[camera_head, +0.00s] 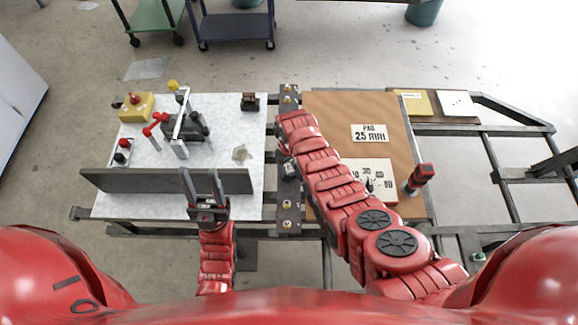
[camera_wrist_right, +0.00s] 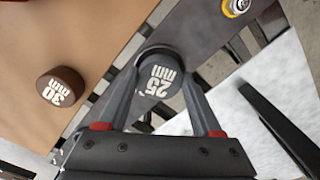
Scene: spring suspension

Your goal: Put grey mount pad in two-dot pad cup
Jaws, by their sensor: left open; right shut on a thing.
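My right gripper (camera_wrist_right: 160,88) is shut on a round dark grey pad (camera_wrist_right: 160,80) marked "25 mm", held between its two fingers. The pad is over or at a dark rail plate (camera_wrist_right: 205,35). A dark curved rim shows around the pad's far side; I cannot tell whether it is a cup or whether the pad is seated in it. No two-dot mark can be made out. In the head view my right arm hides most of its gripper, near the dark plates between the two table tops. My left gripper (camera_head: 203,186) is open and empty by the grey bar.
A brown "30 mm" pad (camera_wrist_right: 61,87) stands on the brown board (camera_head: 330,102). A "PAD 25 mm" card (camera_head: 370,132) and a red-black tool (camera_head: 419,178) are on the right. The white table top (camera_head: 225,125) holds a clamp fixture (camera_head: 186,125), a yellow box (camera_head: 136,106) and a long grey bar (camera_head: 130,181).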

